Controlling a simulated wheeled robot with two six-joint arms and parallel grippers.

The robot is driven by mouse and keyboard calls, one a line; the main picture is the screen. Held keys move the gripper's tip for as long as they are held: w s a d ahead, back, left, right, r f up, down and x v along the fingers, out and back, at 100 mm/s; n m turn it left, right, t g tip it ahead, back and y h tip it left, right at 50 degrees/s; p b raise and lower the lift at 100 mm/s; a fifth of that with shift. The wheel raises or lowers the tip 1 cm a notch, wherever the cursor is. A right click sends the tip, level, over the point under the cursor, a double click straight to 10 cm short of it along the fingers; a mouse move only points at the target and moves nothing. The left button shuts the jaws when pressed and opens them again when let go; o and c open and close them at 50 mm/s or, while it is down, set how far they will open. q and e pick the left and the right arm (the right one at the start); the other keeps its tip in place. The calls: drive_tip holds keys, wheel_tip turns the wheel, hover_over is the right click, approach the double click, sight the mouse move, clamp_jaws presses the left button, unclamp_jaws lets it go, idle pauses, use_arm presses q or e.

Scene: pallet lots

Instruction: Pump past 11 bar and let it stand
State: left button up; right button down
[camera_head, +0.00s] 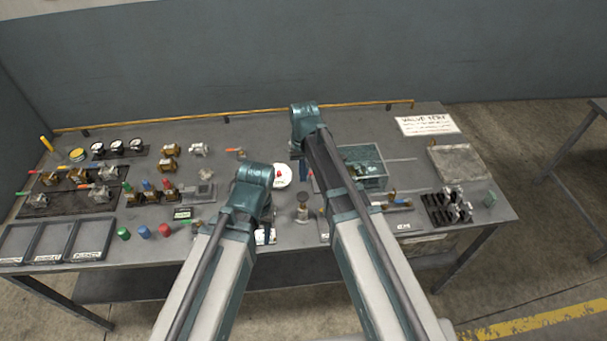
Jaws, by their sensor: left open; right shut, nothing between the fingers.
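A round white dial (282,176) with a red mark lies mid-bench; I cannot read its value. A clear, teal-edged box (367,170) with parts inside stands right of it, partly behind my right arm. I cannot make out the pump's handle. My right gripper (303,174) hangs beside the dial on its right, shut and empty, small and partly hidden by its own arm. My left gripper (267,234) is low over the front middle of the bench, open, mostly hidden by its wrist. A short grey post (302,207) stands between the arms. I cannot tell whether either gripper touches anything.
Valves (160,192) and three trays (55,240) fill the left side. Green, blue and red caps (144,232) stand near the front. A black rack (446,208), a grey plate (458,162) and a white sign (427,125) are at right. A yellow rail (240,115) runs along the back.

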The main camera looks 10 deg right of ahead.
sight(303, 196)
wheel_tip(303, 196, down, 7)
drive_tip(key=b, duration=0.6)
drive_tip(key=shift+f, duration=0.1)
wheel_tip(303, 196, down, 4)
drive_tip(key=b, duration=0.3)
drive_tip(key=shift+b, duration=0.4)
drive_tip(key=shift+s+a+r, duration=0.1)
drive_tip(key=shift+s+r, duration=0.15)
drive_tip(key=shift+r, duration=0.05)
drive_tip(key=shift+w+r+p, duration=0.1)
drive_tip(key=shift+r+p, duration=0.3)
drive_tip(key=shift+p, duration=0.2)
wheel_tip(303, 196, up, 13)
drive_tip(key=p, duration=1.3)
drive_tip(key=shift+w+r, duration=0.15)
drive_tip(key=shift+r, duration=0.05)
